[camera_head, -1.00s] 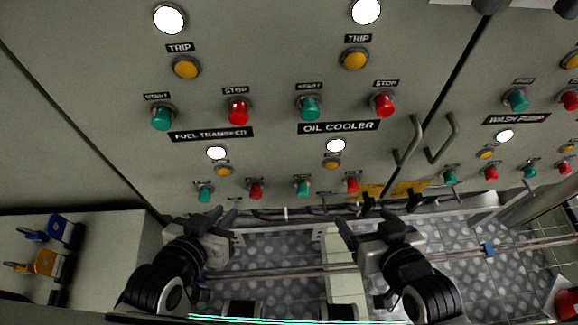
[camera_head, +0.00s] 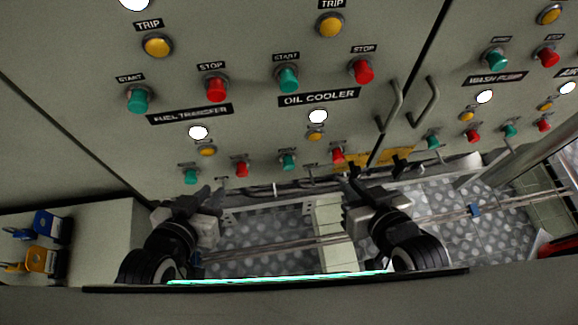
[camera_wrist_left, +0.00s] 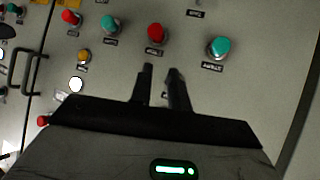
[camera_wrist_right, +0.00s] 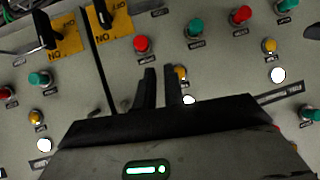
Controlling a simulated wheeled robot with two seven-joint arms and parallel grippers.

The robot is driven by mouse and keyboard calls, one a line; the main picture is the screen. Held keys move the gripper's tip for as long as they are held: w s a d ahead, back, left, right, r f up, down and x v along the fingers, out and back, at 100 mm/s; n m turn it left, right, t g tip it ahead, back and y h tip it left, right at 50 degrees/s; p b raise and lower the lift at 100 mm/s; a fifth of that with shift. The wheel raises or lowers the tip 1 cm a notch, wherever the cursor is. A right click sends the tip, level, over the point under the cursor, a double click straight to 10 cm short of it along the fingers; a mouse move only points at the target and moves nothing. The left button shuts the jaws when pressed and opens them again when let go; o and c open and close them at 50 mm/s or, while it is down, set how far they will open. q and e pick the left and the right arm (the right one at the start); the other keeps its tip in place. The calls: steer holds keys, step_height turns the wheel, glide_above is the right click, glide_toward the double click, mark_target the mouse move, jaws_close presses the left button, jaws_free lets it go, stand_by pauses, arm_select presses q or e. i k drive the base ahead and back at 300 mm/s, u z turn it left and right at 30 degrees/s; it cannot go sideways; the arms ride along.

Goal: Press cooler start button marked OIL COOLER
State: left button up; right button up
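The OIL COOLER plate (camera_head: 319,97) is black with white letters on the grey cabinet front in the head view. Above its left part is the green START button (camera_head: 288,79); above its right part is the red STOP button (camera_head: 363,71). My left gripper (camera_head: 209,194) and right gripper (camera_head: 352,180) are both below the plate, near the panel's lower edge, apart from the START button. Each wrist view shows a narrow, empty gap between the fingers of the left (camera_wrist_left: 161,78) and right (camera_wrist_right: 160,78) grippers. That START button seems hidden in both wrist views.
The FUEL TRANSFER group (camera_head: 190,113) is to the left and the WASH PUMP group (camera_head: 496,79) to the right. A lower row of small buttons (camera_head: 288,161) lies just above my grippers. Door handles (camera_head: 390,105) stick out right of the plate. A cabinet with blue and orange levers (camera_head: 45,225) stands left.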

mark_target(288, 164)
steer(key=u, duration=0.7)
steer(key=k, duration=0.85)
steer(key=u, duration=0.55)
